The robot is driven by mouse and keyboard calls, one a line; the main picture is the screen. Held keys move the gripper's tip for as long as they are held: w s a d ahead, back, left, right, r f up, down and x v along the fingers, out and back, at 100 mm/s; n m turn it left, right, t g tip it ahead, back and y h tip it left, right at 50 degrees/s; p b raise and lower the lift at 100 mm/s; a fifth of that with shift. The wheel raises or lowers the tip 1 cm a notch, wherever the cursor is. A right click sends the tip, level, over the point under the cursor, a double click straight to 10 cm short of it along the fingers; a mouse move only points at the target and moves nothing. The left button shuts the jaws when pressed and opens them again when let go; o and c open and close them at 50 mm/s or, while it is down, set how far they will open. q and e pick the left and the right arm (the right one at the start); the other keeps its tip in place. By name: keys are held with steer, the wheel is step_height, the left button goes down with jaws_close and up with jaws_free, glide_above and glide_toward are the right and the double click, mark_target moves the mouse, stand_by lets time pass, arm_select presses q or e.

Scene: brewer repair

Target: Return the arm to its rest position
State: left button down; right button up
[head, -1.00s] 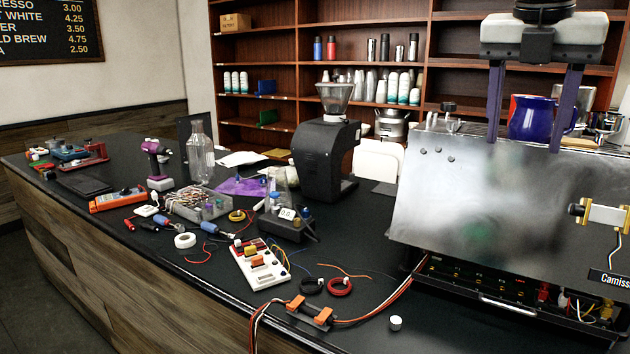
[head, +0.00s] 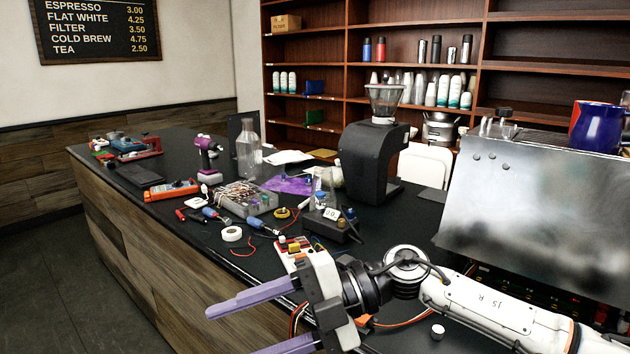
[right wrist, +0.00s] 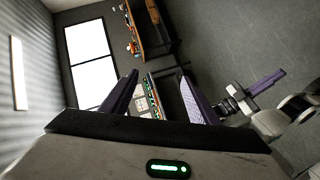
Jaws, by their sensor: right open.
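My right arm comes in from the right in the head view, low over the near side of the counter. Its gripper (head: 238,328) points left past the counter's front edge, with its purple fingers apart and nothing between them. In the right wrist view the same gripper (right wrist: 158,92) is open and empty. My left gripper (right wrist: 262,84) shows at the right of the right wrist view. Whether its fingers are apart is unclear there. It is not in the head view.
The brewer's steel panel (head: 540,205) stands at the right, with a blue mug (head: 598,128) on top. The grinder (head: 372,160) is behind the arm. Tools and a parts box (head: 245,200) lie farther left. Floor left of the counter is clear.

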steer(key=w+d+f+m+t+h, duration=0.2)
steer(key=d+f+m+t, duration=0.4)
steer(key=m+t, duration=0.55)
steer(key=w+d+f+m+t+h, duration=0.15)
steer(key=d+f+m+t, duration=0.25)
steer(key=f+m+t, duration=0.75)
steer(key=s+d+f+m+g+h, duration=0.4)
steer(key=s+d+f, duration=0.4)
steer(key=s+f, duration=0.2)
steer(key=s+d+f+m+g+h, duration=0.4)
steer(key=s+d+f+g, duration=0.3)
steer(key=s+f, duration=0.3)
step_height(320, 180, down, 2)
steer(key=shift+d+f+m+h, duration=0.25)
steer(key=shift+d+m+h, duration=0.1)
steer(key=shift+d+m, duration=0.45)
